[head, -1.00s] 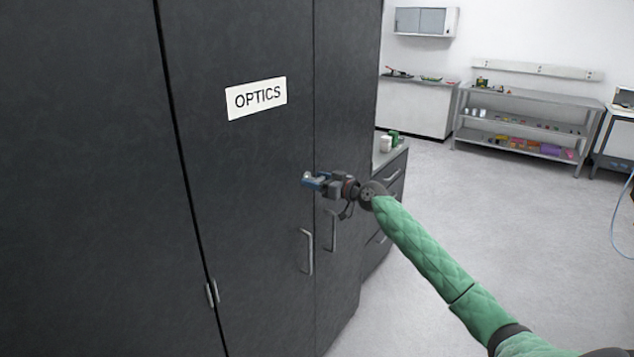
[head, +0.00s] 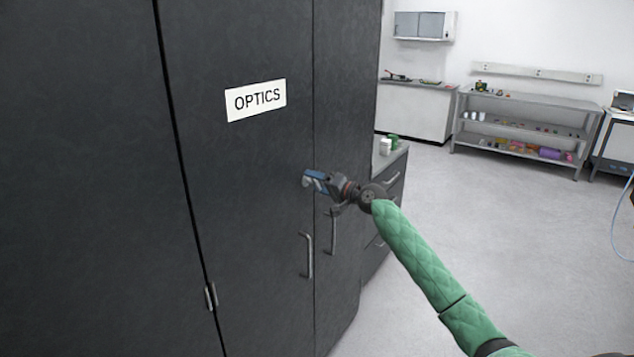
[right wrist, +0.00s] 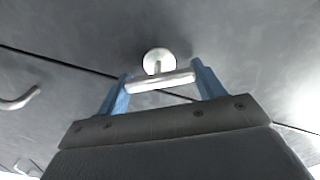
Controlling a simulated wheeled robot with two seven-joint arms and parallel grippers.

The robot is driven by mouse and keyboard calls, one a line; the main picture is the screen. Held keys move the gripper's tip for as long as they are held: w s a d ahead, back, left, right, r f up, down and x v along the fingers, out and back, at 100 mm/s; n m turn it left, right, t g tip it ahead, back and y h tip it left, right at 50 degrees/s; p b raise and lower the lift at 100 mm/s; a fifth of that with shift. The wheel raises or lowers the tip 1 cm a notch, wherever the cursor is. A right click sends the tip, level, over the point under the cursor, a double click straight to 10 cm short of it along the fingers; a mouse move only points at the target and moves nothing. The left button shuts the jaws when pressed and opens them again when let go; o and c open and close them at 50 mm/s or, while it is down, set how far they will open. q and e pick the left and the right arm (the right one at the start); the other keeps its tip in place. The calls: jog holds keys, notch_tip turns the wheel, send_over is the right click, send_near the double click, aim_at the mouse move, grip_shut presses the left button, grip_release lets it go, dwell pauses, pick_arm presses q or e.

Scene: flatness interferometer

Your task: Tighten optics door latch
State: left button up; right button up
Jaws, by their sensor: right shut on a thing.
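The dark optics cabinet (head: 240,170) bears a white OPTICS label (head: 257,100) on its door. The latch (right wrist: 160,78) is a silver T-shaped handle with a round base on the door, close to the seam, in the right wrist view. My right gripper (head: 310,181) is at the door, left of the seam in the head view. Its blue fingers, also in the right wrist view (right wrist: 160,88), are shut on the latch's crossbar, one at each end. In the head view the gripper hides most of the latch. My left gripper is not in view.
Two door handles (head: 307,256) stick out below the gripper, either side of the seam. A drawer unit (head: 388,180) with small containers on top stands beyond the cabinet. Shelving (head: 520,120) stands by the far wall. The floor to the right is clear.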

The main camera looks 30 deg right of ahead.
aim_at(319, 184)
jog(key=m+p, duration=0.2)
jog(key=m, duration=0.2)
jog(key=shift+d+r+m, duration=0.1)
jog(key=shift+m, duration=0.2)
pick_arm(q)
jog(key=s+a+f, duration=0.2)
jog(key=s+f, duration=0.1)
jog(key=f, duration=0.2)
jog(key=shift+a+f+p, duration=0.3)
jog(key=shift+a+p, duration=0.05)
pick_arm(e)
jog(key=shift+m, duration=0.7)
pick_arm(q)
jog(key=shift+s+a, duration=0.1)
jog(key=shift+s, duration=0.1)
pick_arm(e)
jog(key=o, duration=1)
jog(key=shift+f, duration=0.2)
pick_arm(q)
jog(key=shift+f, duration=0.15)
pick_arm(e)
jog(key=shift+s, duration=0.1)
